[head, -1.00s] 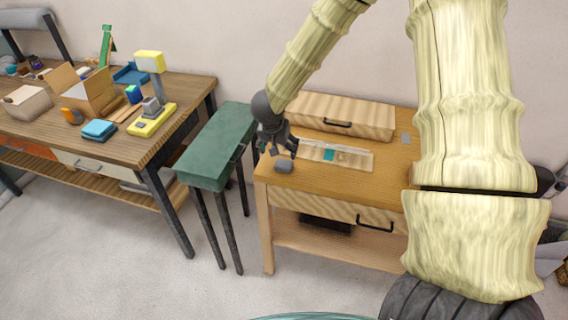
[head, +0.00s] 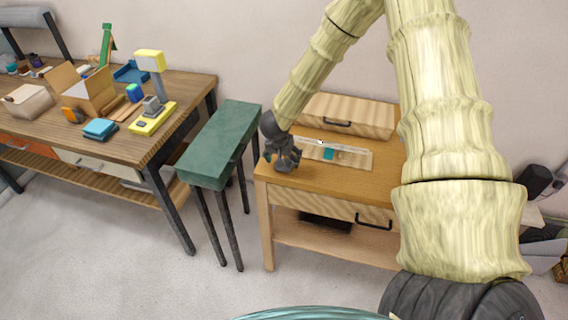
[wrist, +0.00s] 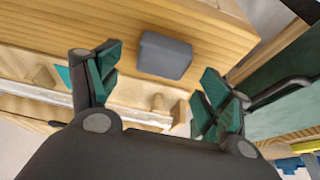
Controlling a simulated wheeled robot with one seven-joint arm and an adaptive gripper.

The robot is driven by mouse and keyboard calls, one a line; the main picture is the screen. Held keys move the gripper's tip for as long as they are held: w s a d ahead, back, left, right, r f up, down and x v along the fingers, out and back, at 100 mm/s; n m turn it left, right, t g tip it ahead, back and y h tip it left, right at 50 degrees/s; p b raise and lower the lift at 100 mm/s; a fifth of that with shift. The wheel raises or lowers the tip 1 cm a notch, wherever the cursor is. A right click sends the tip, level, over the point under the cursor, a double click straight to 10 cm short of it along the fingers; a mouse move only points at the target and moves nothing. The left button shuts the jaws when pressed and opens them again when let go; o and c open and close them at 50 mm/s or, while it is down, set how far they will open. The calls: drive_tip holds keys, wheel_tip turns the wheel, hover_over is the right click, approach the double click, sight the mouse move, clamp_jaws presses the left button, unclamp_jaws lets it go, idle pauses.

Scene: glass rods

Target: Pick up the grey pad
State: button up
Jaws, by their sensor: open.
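The grey pad (wrist: 164,56) is a small rounded block lying on the wooden table top (head: 345,185). In the wrist view it sits beyond the fingertips, roughly between the two fingers and apart from them. In the head view my gripper (head: 283,161) is low over the near left corner of the table and hides the pad. My gripper also shows in the wrist view (wrist: 158,85), open and empty, with green finger pads spread wide.
A wooden tray (head: 359,159) with a glass rod and a teal block lies beside my gripper. A wooden case (head: 345,115) stands behind it. A green bench (head: 217,150) is to the left, and a cluttered workbench (head: 150,148) stands further left.

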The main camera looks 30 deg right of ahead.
drive_tip(key=shift+x, duration=1.1)
drive_tip(key=shift+c, duration=0.4)
drive_tip(key=c, duration=0.9)
drive_tip(key=shift+o, duration=0.2)
drive_tip(key=shift+w+r, duration=0.1)
drive_tip(key=shift+r, duration=0.6)
drive_tip(key=shift+r+b, duration=0.45)
drive_tip(key=shift+r, duration=0.45)
drive_tip(key=s+a+r+b, duration=0.1)
drive_tip(key=s+a+b, duration=0.1)
drive_tip(key=s, duration=0.5)
drive_tip(key=s+a+r+b, duration=0.1)
drive_tip(key=s+a+b, duration=0.2)
drive_tip(key=s, duration=0.5)
drive_tip(key=shift+a, duration=0.3)
drive_tip(key=shift+s, duration=0.1)
